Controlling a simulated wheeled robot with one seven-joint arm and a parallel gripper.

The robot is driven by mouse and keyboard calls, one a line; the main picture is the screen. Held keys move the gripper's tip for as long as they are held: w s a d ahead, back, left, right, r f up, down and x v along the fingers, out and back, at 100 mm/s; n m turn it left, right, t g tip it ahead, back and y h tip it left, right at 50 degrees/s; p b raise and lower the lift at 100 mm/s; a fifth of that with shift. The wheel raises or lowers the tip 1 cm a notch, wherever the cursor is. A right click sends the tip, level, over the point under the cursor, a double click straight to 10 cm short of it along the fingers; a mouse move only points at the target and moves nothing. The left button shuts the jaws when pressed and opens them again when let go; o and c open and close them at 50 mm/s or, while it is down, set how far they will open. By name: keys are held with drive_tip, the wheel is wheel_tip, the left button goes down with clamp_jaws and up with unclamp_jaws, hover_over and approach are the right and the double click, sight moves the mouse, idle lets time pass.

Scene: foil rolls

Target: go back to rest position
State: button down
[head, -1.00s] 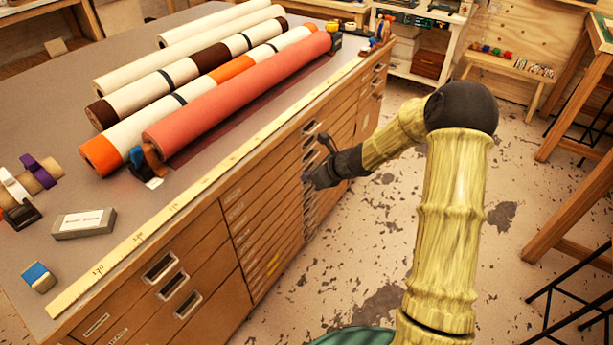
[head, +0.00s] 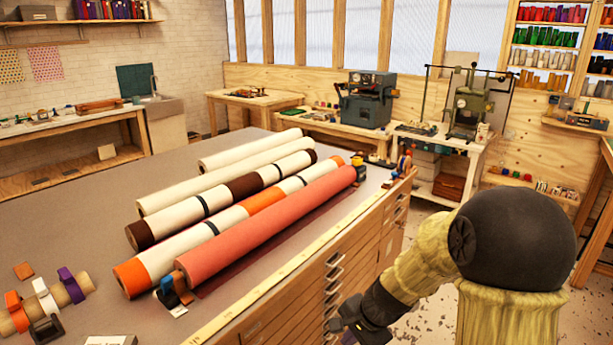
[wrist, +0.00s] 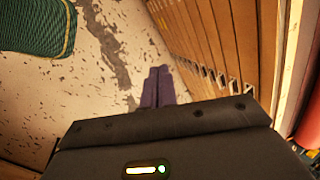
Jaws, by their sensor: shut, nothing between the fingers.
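My gripper (head: 352,318) hangs beside the drawer front of the work table, below the tabletop edge and clear of the rolls. In the wrist view its two dark purple fingers (wrist: 157,87) lie together, shut and empty, over the worn floor. My arm bends up to a dark elbow at the right of the head view. On the table (head: 70,235) lie a coral roll (head: 265,225), an orange and cream roll (head: 190,240), a brown and cream roll (head: 195,205) and a plain cream roll (head: 235,152).
A yellow ruler strip (head: 290,270) runs along the table edge above the wooden drawers (head: 310,310). A rod with tape rolls (head: 45,300) lies at the left. Machines (head: 367,100) stand on benches behind. Open floor (wrist: 75,90) shows beside the drawers.

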drive_tip(key=s+d+r+n+h+p, duration=0.3)
drive_tip(key=s+r+n, duration=0.6)
drive_tip(key=s, duration=0.3)
drive_tip(key=d+n+p, duration=0.1)
drive_tip(key=d, duration=0.1)
drive_tip(key=shift+d+n+h, duration=0.3)
drive_tip(key=shift+d+n, duration=0.1)
